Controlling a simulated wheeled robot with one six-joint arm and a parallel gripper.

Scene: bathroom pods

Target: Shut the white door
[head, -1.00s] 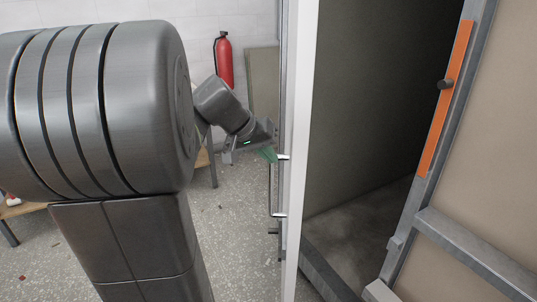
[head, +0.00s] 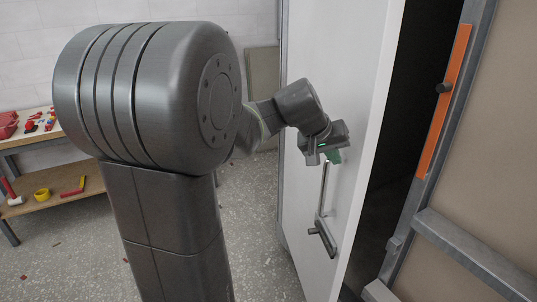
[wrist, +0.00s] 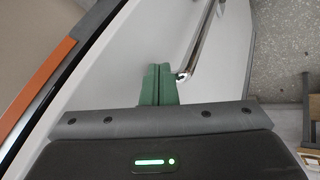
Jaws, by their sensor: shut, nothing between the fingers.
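The white door (head: 372,120) stands partly open in the head view, with a dark gap between its right edge and the metal frame. A long metal pull handle (head: 323,195) and a lever (head: 322,238) are on its face. My gripper (head: 334,156) is shut and empty, close to the door face near the top of the handle. In the wrist view the green fingertips (wrist: 158,84) are together beside the handle's end (wrist: 184,75), over the white door (wrist: 120,65). I cannot tell whether they touch the door.
The metal door frame (head: 408,225) with an orange strip (head: 445,100) stands to the right of the gap. A wooden bench (head: 60,204) with tools is at the left. Speckled floor (head: 255,230) is open between the bench and the door.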

